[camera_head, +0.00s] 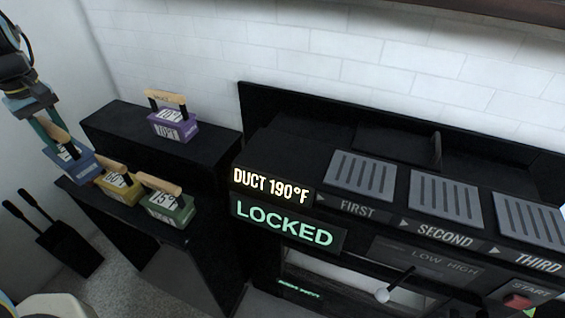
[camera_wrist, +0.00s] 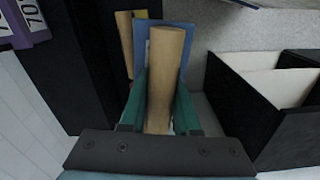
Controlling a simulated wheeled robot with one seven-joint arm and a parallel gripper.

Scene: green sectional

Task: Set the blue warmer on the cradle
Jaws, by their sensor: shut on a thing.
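The blue warmer (camera_head: 75,168), a block with a white label and a wooden handle, is at the left end of the lower black shelf. My gripper (camera_head: 52,138) is shut on its wooden handle; the handle (camera_wrist: 165,75) shows between the teal fingers in the wrist view, with the blue body (camera_wrist: 180,33) beyond it. I cannot tell whether the block touches the shelf. Nothing in view is labelled as the cradle. The black machine has three grey slotted plates marked FIRST (camera_head: 360,176), SECOND (camera_head: 446,198) and THIRD (camera_head: 532,220).
A yellow block (camera_head: 120,190) and a green block (camera_head: 170,210) stand close right of the blue one. A purple block (camera_head: 172,127) stands on the higher shelf behind. Signs read DUCT 190°F (camera_head: 270,187) and LOCKED (camera_head: 285,224).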

